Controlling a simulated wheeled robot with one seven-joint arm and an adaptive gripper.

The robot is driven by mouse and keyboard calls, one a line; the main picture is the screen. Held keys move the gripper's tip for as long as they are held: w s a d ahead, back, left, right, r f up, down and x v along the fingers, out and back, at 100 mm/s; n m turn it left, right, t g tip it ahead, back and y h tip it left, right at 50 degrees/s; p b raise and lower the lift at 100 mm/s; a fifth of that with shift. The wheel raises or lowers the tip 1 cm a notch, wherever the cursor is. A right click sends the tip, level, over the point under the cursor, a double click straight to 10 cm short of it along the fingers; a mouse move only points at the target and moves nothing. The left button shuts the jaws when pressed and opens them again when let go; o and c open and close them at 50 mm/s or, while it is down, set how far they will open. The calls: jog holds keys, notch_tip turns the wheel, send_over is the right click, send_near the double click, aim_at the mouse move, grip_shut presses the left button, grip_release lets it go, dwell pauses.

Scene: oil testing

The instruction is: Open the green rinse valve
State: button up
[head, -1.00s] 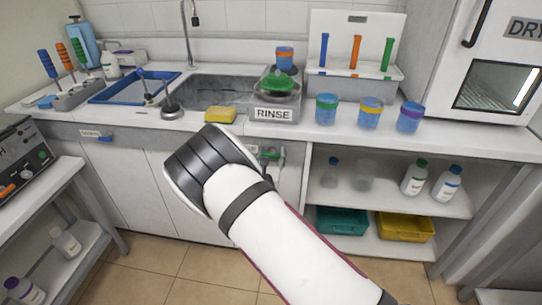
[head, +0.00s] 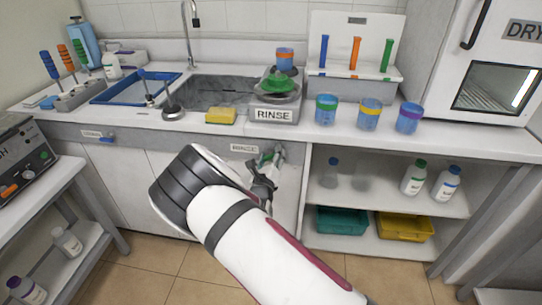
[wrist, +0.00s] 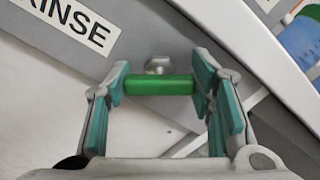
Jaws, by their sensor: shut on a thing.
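The green rinse valve handle (wrist: 148,88) lies crosswise between my fingers in the wrist view, with a small grey metal fitting (wrist: 157,64) just above it. It is mounted on the front panel below the counter. My gripper (wrist: 163,82) is shut on the handle, one teal-padded finger at each end. In the head view my gripper (head: 264,172) is at the panel under the rinse station, and the valve is mostly hidden behind it. A RINSE label (wrist: 70,22) is on the panel to the upper left of the valve in the wrist view; it also shows in the head view (head: 243,148).
Above on the counter are a rinse station (head: 275,114) with a green top, a yellow sponge (head: 220,116) and several cups with coloured bands. Open shelves (head: 390,199) with bottles and bins stand right of the valve. A blue-handled valve (head: 105,138) is further left.

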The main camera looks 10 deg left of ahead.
jog(key=n, duration=0.5)
jog(key=shift+n+p, duration=0.3)
jog(key=shift+p, duration=0.05)
jog(key=n, duration=0.5)
jog(key=shift+f, duration=0.1)
jog(key=shift+n, duration=0.3)
jog(key=o, duration=1.2)
jog(key=shift+s, duration=0.1)
jog(key=s, duration=1.2)
jog(key=shift+a, duration=0.25)
jog(key=shift+w, duration=0.1)
